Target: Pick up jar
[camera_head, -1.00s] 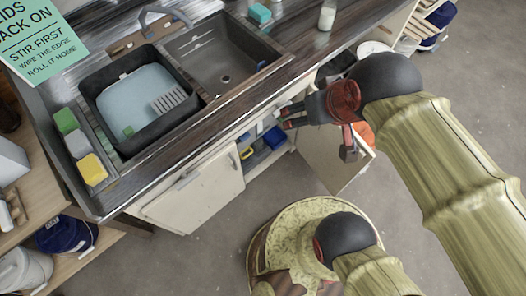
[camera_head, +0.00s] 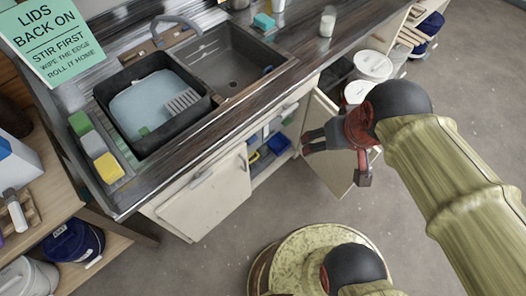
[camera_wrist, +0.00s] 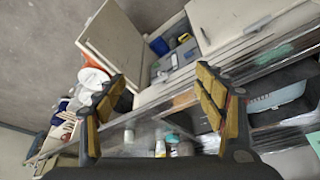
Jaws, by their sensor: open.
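A small whitish jar (camera_head: 327,20) stands upright on the dark counter to the right of the sinks, near the top of the head view. My gripper (camera_head: 335,160) is open and empty, in front of the counter and well apart from the jar, over the open cabinet door. In the wrist view my gripper (camera_wrist: 160,90) has its two fingers spread wide with nothing between the pads. Small pale containers show beyond it on the counter, and I cannot tell for sure which is the jar.
The open cabinet door (camera_head: 330,165) stands out below the counter. White-lidded buckets (camera_head: 373,65) stand to the right.

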